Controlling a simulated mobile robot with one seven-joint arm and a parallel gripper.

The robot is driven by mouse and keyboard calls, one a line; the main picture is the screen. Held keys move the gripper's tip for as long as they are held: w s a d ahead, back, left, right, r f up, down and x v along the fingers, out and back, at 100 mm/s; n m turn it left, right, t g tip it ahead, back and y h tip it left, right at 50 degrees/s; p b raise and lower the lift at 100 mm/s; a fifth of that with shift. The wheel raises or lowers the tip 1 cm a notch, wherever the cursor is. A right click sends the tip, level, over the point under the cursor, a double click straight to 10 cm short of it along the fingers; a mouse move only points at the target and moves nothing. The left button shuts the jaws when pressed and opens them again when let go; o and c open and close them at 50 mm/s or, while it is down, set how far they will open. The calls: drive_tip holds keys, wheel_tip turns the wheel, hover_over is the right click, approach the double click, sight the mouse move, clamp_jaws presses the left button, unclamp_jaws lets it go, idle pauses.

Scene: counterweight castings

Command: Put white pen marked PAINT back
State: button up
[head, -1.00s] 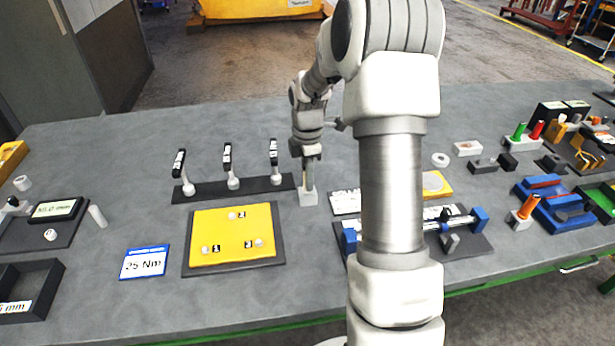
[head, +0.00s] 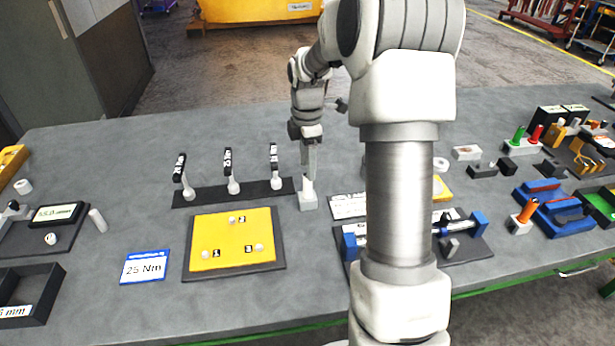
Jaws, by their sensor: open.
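A small light grey holder block (head: 308,202) stands on the bench just right of the black tool rack. A short white piece, likely the white pen (head: 308,187), stands upright in it; the PAINT marking is too small to read. My gripper (head: 309,175) points down right above the white piece, its fingertips close over its top. The jaws are open. Whether the fingertips still touch the white piece cannot be told.
Left of the holder is a black rack (head: 210,193) with three upright handled tools. A yellow plate (head: 232,238) with numbered spots lies in front. A "25 Nm" card (head: 145,264) lies further left. My arm hides part of the right fixture (head: 470,235).

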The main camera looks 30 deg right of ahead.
wheel_tip(320, 180, up, 6)
idle(0.4)
drive_tip(key=s+a+r+m+t, duration=0.2)
drive_tip(key=s+a+r+m, duration=0.4)
drive_tip(key=s, duration=0.3)
drive_tip(key=s+a+r+m+t, duration=0.2)
drive_tip(key=s+a+r+m, duration=0.35)
drive_tip(key=s, duration=0.25)
drive_tip(key=s+a+f+m+t, duration=0.1)
drive_tip(key=s+m, duration=0.3)
drive_tip(key=s, duration=0.4)
drive_tip(key=shift+a+f+m+t, duration=0.3)
drive_tip(key=shift+a+f+m, duration=0.05)
drive_tip(key=shift+a+f, duration=0.5)
